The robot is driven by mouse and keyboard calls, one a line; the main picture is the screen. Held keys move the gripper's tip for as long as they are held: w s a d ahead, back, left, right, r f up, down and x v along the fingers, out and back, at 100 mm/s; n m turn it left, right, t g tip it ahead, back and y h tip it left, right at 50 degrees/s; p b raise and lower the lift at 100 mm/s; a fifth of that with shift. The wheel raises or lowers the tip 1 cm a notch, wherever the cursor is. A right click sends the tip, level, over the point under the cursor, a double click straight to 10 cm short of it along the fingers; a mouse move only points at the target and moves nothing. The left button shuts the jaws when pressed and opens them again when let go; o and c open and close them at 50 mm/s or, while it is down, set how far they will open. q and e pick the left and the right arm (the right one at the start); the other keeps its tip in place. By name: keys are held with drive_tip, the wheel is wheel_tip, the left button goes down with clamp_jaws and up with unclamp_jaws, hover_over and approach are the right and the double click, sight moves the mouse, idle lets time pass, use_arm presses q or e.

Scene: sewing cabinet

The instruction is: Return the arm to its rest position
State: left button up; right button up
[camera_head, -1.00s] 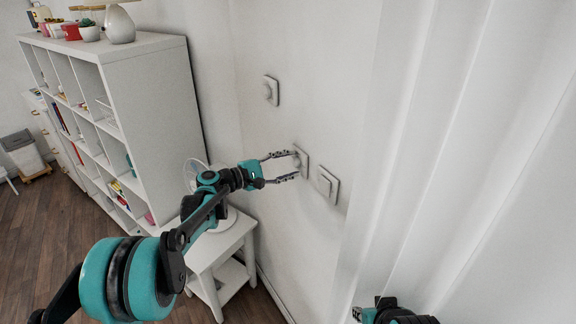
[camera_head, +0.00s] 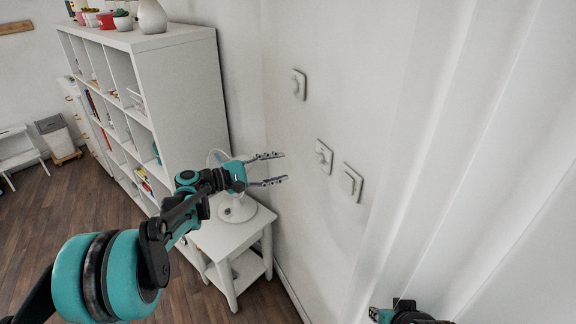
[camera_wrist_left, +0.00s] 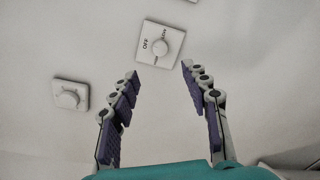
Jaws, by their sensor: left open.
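My left gripper (camera_head: 284,168) is open and empty, in front of the wall and apart from it. In the left wrist view its two fingers (camera_wrist_left: 160,78) are spread with nothing between them. A wall dial (camera_head: 324,157) sits a little to the right of the fingertips; a dial marked OFF (camera_wrist_left: 159,46) shows just beyond the fingers in the left wrist view. Two more square wall plates, an upper one (camera_head: 299,85) and a right one (camera_head: 351,182), are on the same wall. Part of my right arm shows at the bottom right; its fingers cannot be made out.
A white shelf unit (camera_head: 185,95) stands at the left. A small white side table (camera_head: 228,240) with a white fan (camera_head: 236,208) stands below and behind my left gripper. A white curtain (camera_head: 470,150) hangs at the right. The wooden floor at the left is mostly clear.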

use_arm(q)
drive_tip(key=shift+a, duration=0.1)
drive_tip(key=s+d+f+m+g+y, duration=0.1)
drive_tip(key=s+f+m+y, duration=0.15)
drive_tip(key=s, duration=0.55)
drive_tip(key=s+d+f+m+g+y, duration=0.1)
drive_tip(key=s+d+f+m+y, duration=0.2)
drive_tip(key=s, duration=0.4)
drive_tip(key=s+a+f+m+y+b, duration=0.1)
drive_tip(key=s+a+f+m+y, duration=0.2)
drive_tip(key=s, duration=0.6)
drive_tip(key=s+a+f+m+y, duration=0.3)
drive_tip(key=s+a+f+y, duration=0.3)
drive_tip(key=s+a, duration=0.2)
drive_tip(key=shift+s+a+f+b, duration=0.15)
drive_tip(key=shift+s+f+b, duration=0.2)
drive_tip(key=shift+s, duration=0.5)
drive_tip(key=shift+r+m, duration=0.1)
drive_tip(key=shift+m, duration=0.15)
